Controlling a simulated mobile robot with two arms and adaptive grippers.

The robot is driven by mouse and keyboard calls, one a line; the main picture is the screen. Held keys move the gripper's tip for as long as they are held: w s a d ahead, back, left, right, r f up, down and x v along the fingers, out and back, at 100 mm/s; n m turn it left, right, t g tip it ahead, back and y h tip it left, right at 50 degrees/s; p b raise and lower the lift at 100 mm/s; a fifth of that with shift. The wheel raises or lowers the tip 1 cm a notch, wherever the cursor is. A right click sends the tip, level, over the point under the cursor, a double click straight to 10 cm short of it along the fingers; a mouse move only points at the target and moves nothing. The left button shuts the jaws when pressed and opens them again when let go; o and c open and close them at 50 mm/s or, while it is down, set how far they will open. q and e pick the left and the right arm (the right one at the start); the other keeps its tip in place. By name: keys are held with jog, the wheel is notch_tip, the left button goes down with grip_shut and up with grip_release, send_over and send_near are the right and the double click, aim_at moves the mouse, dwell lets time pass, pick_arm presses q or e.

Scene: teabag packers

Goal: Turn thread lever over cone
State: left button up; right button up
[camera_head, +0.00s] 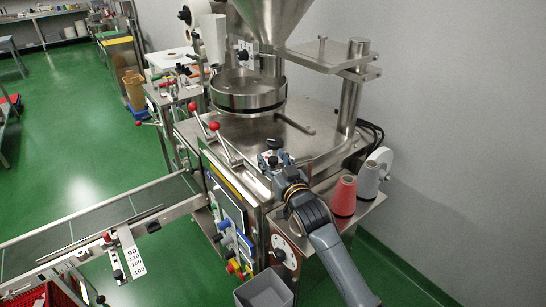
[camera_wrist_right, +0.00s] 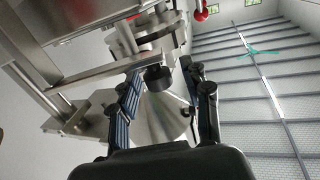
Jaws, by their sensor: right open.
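Two thread cones stand on a small metal shelf (camera_head: 372,203) at the machine's right side: a red cone (camera_head: 343,197) and a grey cone (camera_head: 368,181). My right gripper (camera_head: 274,158) is above the machine's front part, left of the cones. In the right wrist view my right gripper (camera_wrist_right: 163,74) has its two fingers apart. A black round knob (camera_wrist_right: 156,77) shows between them, and I cannot tell whether they touch it. In the head view a black knob (camera_head: 274,143) shows just beyond the fingers. I cannot tell for certain which part is the thread lever. My left gripper is not in view.
The steel machine has a round pan (camera_head: 247,92) under a hopper (camera_head: 270,18), and two red-knobbed levers (camera_head: 214,126) at its left. A thick post (camera_head: 350,92) and plates rise behind my gripper. A conveyor (camera_head: 100,222) runs left. A grey bin (camera_head: 264,291) is below.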

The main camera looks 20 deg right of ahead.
jog(key=shift+w, duration=0.15)
jog(key=shift+c, duration=0.2)
grip_shut()
